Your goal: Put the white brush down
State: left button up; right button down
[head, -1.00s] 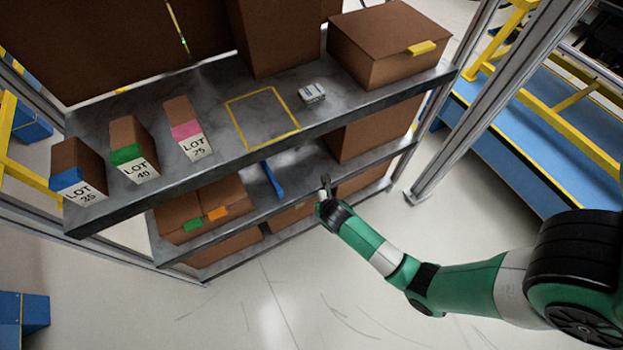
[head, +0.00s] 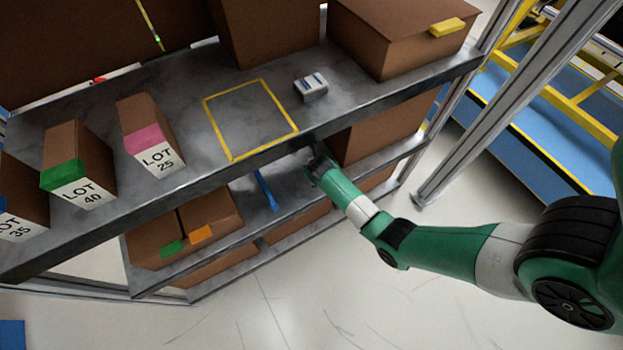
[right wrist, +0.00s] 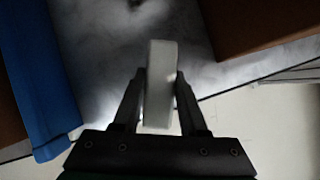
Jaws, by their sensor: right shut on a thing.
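The white brush (right wrist: 160,70) shows in the right wrist view as a pale block between the two fingers of my right gripper (right wrist: 160,98). The fingers are shut on it, and its far end points into the shelf bay. In the head view my right gripper (head: 316,154) is at the front edge of the rack, just below the top shelf's edge. Its fingertips and the brush are mostly hidden there. The grey middle shelf (head: 291,186) lies beneath; whether the brush touches it I cannot tell. My left gripper is not in view.
A blue long object (head: 266,190) lies on the middle shelf left of my gripper; a large blue shape (right wrist: 38,75) also fills the wrist view's left. A brown box (head: 385,130) stands to the right. The top shelf (head: 190,95) overhangs. Bare shelf shows between them.

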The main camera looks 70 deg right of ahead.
jog(key=b+x, duration=0.2)
jog(key=x, duration=0.2)
jog(key=shift+w+f, duration=0.1)
jog(key=shift+w, duration=0.1)
jog(key=shift+w+d, duration=0.15)
jog(key=shift+d, duration=0.05)
notch_tip(320, 180, down, 4)
jog(key=b, duration=0.3)
jog(key=shift+w+d+b, duration=0.15)
jog(key=shift+d+b, duration=0.05)
jog(key=shift+b, duration=0.1)
jog(key=shift+r, duration=0.2)
jog(key=shift+c, duration=2.2)
grip_release()
jog(key=shift+f, duration=0.15)
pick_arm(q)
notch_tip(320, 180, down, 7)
